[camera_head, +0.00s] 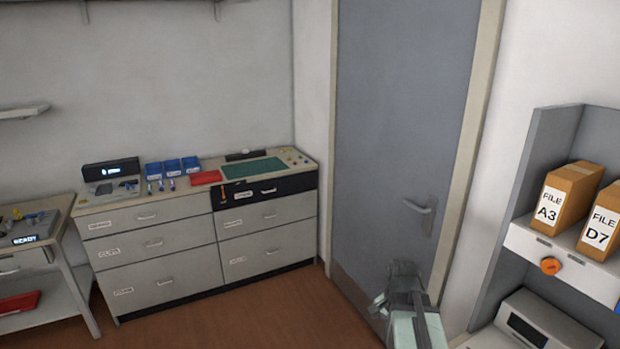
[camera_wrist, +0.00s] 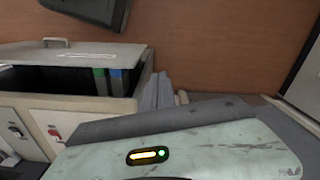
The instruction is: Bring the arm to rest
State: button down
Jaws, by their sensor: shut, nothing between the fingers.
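My gripper shows in the wrist view (camera_wrist: 158,93) as two grey fingers side by side, shut and empty. The fingers point up in the picture, just right of an open-topped box and in front of the brown floor; I cannot tell whether they touch the box. In the head view my arm is folded at the lower middle, in front of the grey door (camera_head: 400,130). The gripper's fingertips are hard to make out there.
The box (camera_wrist: 125,104) has a dark inside with green and blue items. In the head view, a drawer cabinet (camera_head: 155,246) stands left of the door and a shelf unit (camera_head: 545,150) with two orange files (camera_head: 570,190) stands at right. Floor (camera_head: 260,315) between is clear.

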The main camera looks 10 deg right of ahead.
jog(key=a+n, duration=1.1)
jog(key=a, duration=0.5)
jog(key=shift+f+b, duration=0.3)
jog(key=shift+f, duration=0.15)
jog(key=shift+w+d, duration=0.1)
